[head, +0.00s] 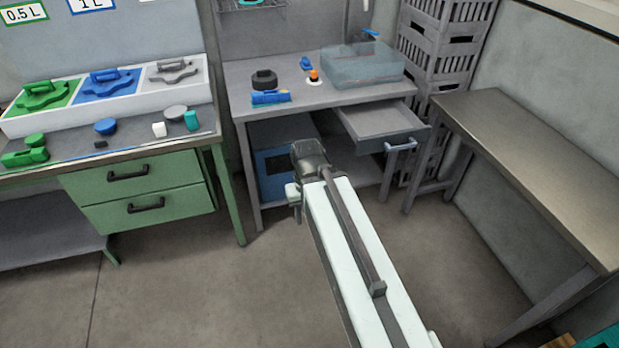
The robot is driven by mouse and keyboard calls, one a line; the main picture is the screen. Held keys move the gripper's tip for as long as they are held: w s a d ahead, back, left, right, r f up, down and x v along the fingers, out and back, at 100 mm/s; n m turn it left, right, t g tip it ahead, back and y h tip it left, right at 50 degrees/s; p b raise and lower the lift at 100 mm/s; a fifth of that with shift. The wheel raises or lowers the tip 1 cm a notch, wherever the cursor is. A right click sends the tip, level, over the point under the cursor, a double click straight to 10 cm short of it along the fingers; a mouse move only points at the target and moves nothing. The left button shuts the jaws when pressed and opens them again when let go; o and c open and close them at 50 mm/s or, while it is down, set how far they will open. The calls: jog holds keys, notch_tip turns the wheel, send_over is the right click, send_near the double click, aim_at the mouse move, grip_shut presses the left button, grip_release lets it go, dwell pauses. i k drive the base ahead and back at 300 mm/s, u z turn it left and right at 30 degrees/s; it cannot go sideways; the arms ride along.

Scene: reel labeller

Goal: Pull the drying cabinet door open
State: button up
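No door that I can clearly name as the drying cabinet door shows. A box with a blue front (272,178) stands under the middle workbench, partly behind my arm; I cannot tell whether it is the cabinet. My white arm reaches from the bottom right up to a dark joint in front of that bench. My gripper's fingers do not show; they may be hidden behind or below the arm.
A grey drawer (375,122) stands pulled out under the middle workbench (237,80), with a clear bin (362,66) above. A green drawer bench (146,190) is at left, a bare table (545,158) at right. Grey crates (443,50) stack behind. The floor (190,290) between is free.

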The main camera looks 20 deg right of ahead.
aim_at(275, 168)
jog(key=u, duration=0.55)
jog(key=i, duration=1.3)
jog(key=u, duration=0.2)
